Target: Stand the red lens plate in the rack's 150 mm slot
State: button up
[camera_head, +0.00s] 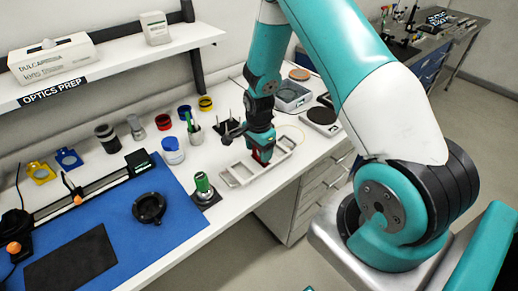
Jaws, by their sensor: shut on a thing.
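The pale rack (229,180) lies on the white bench and has open slots along its length. My gripper (262,148) points down over the rack's middle to right part and is shut on the red lens plate (265,156). Only a small red patch of the plate shows beneath and between the dark fingers; the rest is hidden by the gripper. The plate looks upright and at the rack, but I cannot tell whether it is in a slot or just above one. Slot markings are too small to read.
A green-topped post (203,184) stands just left of the rack. A blue mat (180,215) with a black ring (149,207) lies farther left. A pen cup (194,132) and a blue-lidded jar (172,150) stand behind. A dark round plate (321,115) sits to the right.

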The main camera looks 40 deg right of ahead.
jog(key=shift+f, duration=0.15)
jog(key=o, duration=1)
notch_tip(320, 180, up, 18)
jog(key=b, duration=0.3)
jog(key=shift+f+b, duration=0.25)
jog(key=shift+b, duration=0.05)
jog(key=s+a+r+n+y+b, duration=0.1)
jog(key=s+a+r+n+y, duration=0.1)
jog(key=s+a+n, duration=0.9)
jog(key=s+a+r+n+y+b, duration=0.1)
jog(key=s+a+r+n, duration=0.4)
jog(key=s+a+n, duration=0.6)
jog(key=n+y, duration=0.1)
jog(key=n, duration=0.1)
jog(key=shift+s+r+n, duration=0.15)
jog(key=shift+r+n, duration=0.05)
jog(key=shift+n, duration=0.2)
